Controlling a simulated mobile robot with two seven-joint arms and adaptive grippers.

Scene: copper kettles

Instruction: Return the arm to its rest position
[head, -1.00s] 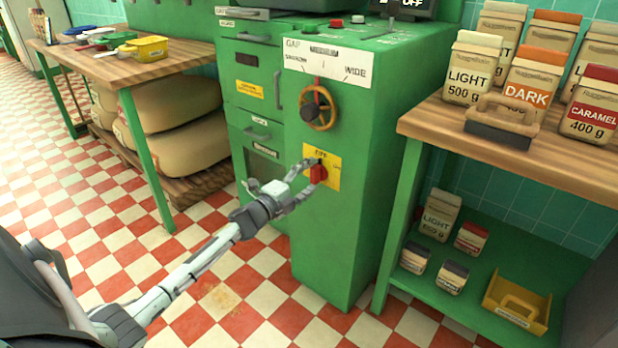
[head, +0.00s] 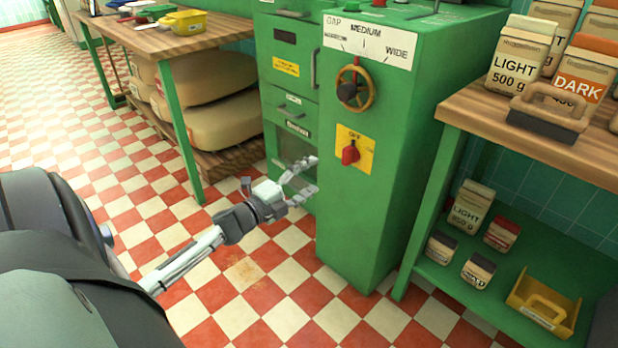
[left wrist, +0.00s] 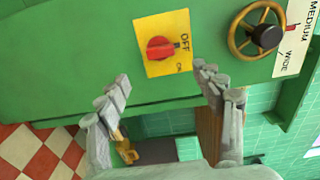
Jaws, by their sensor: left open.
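My left gripper (head: 304,180) is open and empty in front of the lower part of the green machine (head: 372,210), apart from the red switch (head: 350,154) on its yellow plate. In the left wrist view the two fingers of my left gripper (left wrist: 165,95) are spread wide, with the red switch (left wrist: 160,48) beyond them. The left arm reaches in from the lower left of the head view. My right gripper does not show.
A wooden bench (head: 150,37) with bagged goods below stands at the left. A wooden counter (head: 470,113) with coffee bags and a lower green shelf stands at the right. The handwheel (head: 356,90) sits above the switch. The checkered floor (head: 240,300) in front is clear.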

